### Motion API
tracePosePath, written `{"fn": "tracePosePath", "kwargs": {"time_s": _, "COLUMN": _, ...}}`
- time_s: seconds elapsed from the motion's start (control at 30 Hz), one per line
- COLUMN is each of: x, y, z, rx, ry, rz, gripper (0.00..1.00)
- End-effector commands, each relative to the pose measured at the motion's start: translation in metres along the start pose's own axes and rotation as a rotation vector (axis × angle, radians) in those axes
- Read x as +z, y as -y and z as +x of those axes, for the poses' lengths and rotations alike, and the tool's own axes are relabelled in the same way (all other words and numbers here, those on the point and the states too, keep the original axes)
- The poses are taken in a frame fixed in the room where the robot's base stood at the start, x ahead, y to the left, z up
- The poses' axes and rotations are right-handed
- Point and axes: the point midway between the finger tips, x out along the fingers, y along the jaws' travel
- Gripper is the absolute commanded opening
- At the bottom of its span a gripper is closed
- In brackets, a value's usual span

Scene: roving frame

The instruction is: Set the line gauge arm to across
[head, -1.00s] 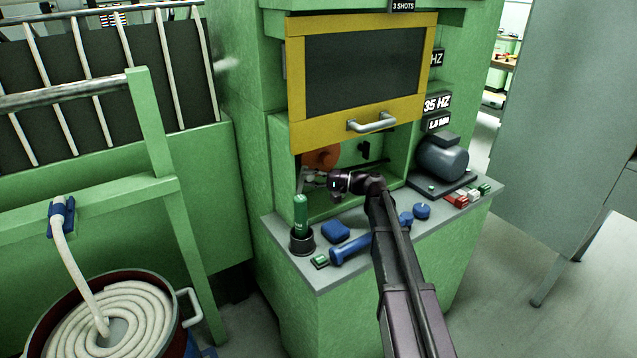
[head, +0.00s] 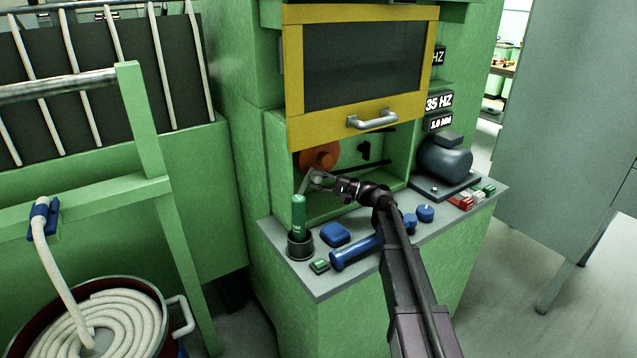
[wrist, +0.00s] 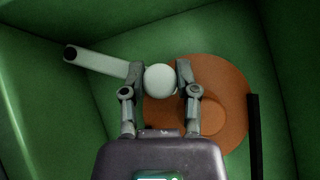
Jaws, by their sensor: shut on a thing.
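The line gauge arm (wrist: 98,62) is a pale bar with a white ball knob (wrist: 160,79) in the wrist view. The bar runs from the upper left toward the knob, partly hidden by a finger. My gripper (wrist: 160,78) has its two fingers on either side of the knob, shut on it. An orange disc (wrist: 222,110) with a raised hub lies behind, on the green wall. In the head view my gripper (head: 318,178) reaches into the green recess below the yellow-framed window, and the pale arm (head: 308,183) shows small and tilted at its tip.
The yellow-framed window (head: 293,80) hangs just above my arm. On the grey ledge (head: 315,280) stand a green-handled tool (head: 299,215) in a black cup, blue pieces (head: 335,234) and a motor (head: 446,158). A black bar (wrist: 254,135) lies right of the disc.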

Motion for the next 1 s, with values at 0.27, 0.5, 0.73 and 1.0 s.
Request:
{"fn": "tracePosePath", "kwargs": {"time_s": 0.27, "x": -0.001, "y": 0.002, "z": 0.004, "rx": -0.009, "ry": 0.002, "rz": 0.004, "gripper": 0.00}}
{"fn": "tracePosePath", "kwargs": {"time_s": 0.5, "x": 0.000, "y": 0.001, "z": 0.004, "rx": -0.007, "ry": 0.003, "rz": 0.004, "gripper": 0.75}}
{"fn": "tracePosePath", "kwargs": {"time_s": 0.73, "x": 0.001, "y": 0.000, "z": 0.004, "rx": -0.004, "ry": 0.006, "rz": 0.003, "gripper": 0.75}}
{"fn": "tracePosePath", "kwargs": {"time_s": 1.0, "x": 0.013, "y": -0.004, "z": 0.000, "rx": 0.015, "ry": 0.013, "rz": -0.015, "gripper": 0.04}}
